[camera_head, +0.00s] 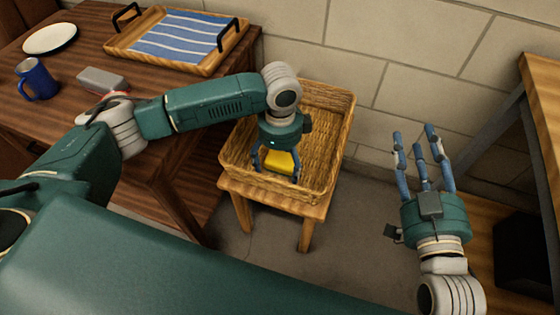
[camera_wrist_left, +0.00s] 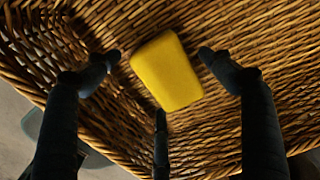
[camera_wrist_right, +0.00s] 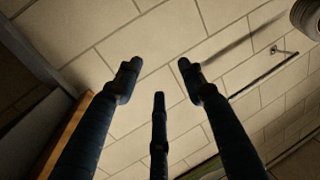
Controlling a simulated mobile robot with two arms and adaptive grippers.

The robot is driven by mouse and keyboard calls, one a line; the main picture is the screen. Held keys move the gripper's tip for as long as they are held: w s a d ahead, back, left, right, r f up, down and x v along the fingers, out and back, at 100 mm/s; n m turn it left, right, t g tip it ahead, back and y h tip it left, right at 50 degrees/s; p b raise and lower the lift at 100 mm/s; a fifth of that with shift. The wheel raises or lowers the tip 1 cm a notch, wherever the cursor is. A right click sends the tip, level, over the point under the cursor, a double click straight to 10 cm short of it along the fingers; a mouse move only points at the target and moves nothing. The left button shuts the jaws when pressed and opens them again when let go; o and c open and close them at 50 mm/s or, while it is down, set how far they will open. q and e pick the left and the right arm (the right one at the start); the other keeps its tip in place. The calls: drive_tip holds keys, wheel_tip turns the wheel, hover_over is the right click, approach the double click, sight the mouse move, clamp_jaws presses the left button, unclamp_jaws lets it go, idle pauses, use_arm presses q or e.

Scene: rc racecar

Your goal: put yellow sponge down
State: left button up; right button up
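The yellow sponge (camera_head: 281,164) is inside the wicker basket (camera_head: 338,125), low down between the fingers of my left gripper (camera_head: 275,160). In the left wrist view the sponge (camera_wrist_left: 167,71) lies tilted against the woven wicker, with visible gaps between it and the fingertips on both sides. My left gripper is open around it. Whether the third finger touches the sponge's lower edge I cannot tell. My right gripper (camera_head: 415,140) is open and empty, well to the right of the basket; its wrist view shows only wall and nearby furniture.
The basket stands on a small wooden stool (camera_head: 270,200). The dark wooden table (camera_head: 75,60) at left holds a blue mug (camera_head: 36,80), a white plate (camera_head: 50,38), a grey block-like item (camera_head: 102,80) and a tray (camera_head: 130,46) with a striped cloth. A wooden shelf stands at right.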

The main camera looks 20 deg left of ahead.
sight(280, 162)
use_arm(q)
drive_tip(key=shift+r, duration=0.2)
wheel_tip(280, 162, up, 4)
drive_tip(key=shift+f+p, duration=0.25)
drive_tip(key=shift+p, duration=0.45)
wheel_tip(280, 162, up, 3)
drive_tip(key=shift+f+p, duration=0.1)
drive_tip(key=shift+p, duration=0.45)
drive_tip(key=shift+r+p, duration=0.95)
drive_tip(key=shift+r, duration=1.9)
use_arm(e)
drive_tip(key=s+d+f+g+h, duration=0.1)
drive_tip(key=s+d+f+g, duration=0.2)
drive_tip(key=s+f+g, duration=0.3)
drive_tip(key=s+d+f+g+h, duration=0.2)
drive_tip(key=s+f+g, duration=0.4)
drive_tip(key=s+f, duration=0.3)
drive_tip(key=shift+d+f+m, duration=0.4)
drive_tip(key=shift+d+f, duration=0.35)
drive_tip(key=shift+f, duration=1.3)
drive_tip(key=shift+s, duration=0.1)
